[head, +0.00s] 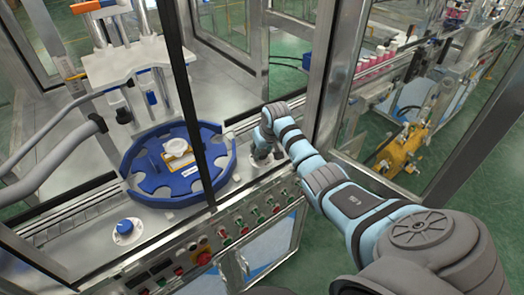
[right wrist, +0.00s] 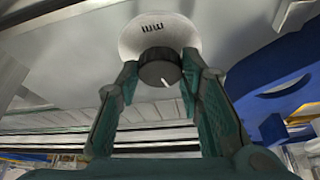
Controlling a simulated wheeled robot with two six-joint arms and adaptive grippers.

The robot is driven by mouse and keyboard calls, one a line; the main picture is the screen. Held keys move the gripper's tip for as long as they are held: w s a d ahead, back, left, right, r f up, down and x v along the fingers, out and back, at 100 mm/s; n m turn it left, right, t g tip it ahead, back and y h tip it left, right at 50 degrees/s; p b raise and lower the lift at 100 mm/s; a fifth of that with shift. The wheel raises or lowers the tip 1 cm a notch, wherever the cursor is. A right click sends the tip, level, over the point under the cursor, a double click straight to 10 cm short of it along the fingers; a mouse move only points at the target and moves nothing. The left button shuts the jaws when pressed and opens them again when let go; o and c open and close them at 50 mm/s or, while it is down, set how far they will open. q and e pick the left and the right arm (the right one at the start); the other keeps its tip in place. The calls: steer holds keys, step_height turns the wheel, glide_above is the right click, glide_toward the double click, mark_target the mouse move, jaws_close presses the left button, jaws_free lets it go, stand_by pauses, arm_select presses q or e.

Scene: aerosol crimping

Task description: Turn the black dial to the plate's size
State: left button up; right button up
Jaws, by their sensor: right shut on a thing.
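The black dial (right wrist: 158,72) sits on a round white base (right wrist: 140,38) marked "mm" in the right wrist view. A short white line on the dial points toward the bottom of that picture, slightly right. My right gripper (right wrist: 160,70) is shut on the dial, with one green finger on each side. In the head view my right gripper (head: 264,152) is at the machine deck, right of the blue notched plate (head: 135,178); the dial is not clearly visible there. The size scale cannot be read beyond "mm". My left gripper is not in view.
A white and yellow piece (head: 178,153) lies on the blue plate. A blue knob (head: 124,227) is on the deck at front left. A dark frame post (head: 190,100) crosses before the plate. Coloured buttons (head: 240,228) line the front panel.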

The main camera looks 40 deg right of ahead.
steer(key=n+y, duration=0.1)
steer(key=n, duration=0.1)
steer(key=n+y+b, duration=0.1)
steer(key=n, duration=0.2)
steer(key=shift+d, duration=0.2)
steer(key=shift+n, duration=0.3)
steer(key=o, duration=1.2)
steer(key=shift+c, duration=0.2)
steer(key=v, duration=1.2)
steer(key=shift+f, duration=0.1)
